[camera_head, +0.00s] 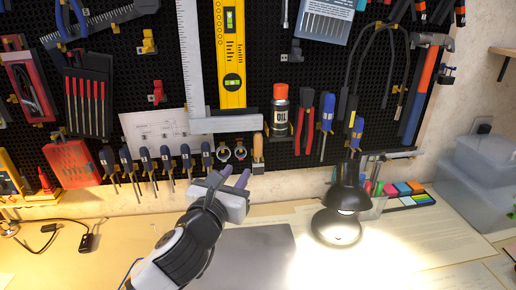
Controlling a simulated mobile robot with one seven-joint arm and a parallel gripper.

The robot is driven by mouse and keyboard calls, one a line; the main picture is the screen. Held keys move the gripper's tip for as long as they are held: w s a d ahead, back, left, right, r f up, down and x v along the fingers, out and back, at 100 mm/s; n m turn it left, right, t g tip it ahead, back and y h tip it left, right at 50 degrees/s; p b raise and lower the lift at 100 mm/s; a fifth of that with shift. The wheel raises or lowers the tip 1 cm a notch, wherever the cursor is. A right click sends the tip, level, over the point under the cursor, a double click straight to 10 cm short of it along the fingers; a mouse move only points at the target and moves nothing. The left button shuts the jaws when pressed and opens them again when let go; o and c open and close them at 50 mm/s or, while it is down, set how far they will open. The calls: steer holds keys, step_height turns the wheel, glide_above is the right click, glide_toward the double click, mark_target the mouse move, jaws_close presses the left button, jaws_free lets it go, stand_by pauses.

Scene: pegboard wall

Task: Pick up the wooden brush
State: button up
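A small upright item with a light wooden handle (258,148) and a grey lower part hangs low on the pegboard; it looks like the wooden brush, though its bristles cannot be made out. My gripper (236,176) is in front of the board's lower edge, just left of and slightly below this item. Its two fingers point up and right, with a small gap between them and nothing visible in it. The gripper appears apart from the wooden item.
A row of blue-handled screwdrivers (145,157) hangs to the left. Two ring-shaped clamps (240,150) hang beside the wooden item. A lit black lamp (346,195) stands on the desk, right of my arm.

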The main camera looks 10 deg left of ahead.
steer(key=p, duration=0.3)
glide_toward(257, 144)
steer(key=w, duration=0.4)
steer(key=w+p, duration=0.1)
steer(key=w, duration=0.1)
steer(key=w+p, duration=0.1)
steer(key=w, duration=0.1)
steer(key=shift+d+r, duration=0.1)
steer(key=shift+d, duration=0.2)
steer(key=shift+w, duration=0.4)
jaws_close()
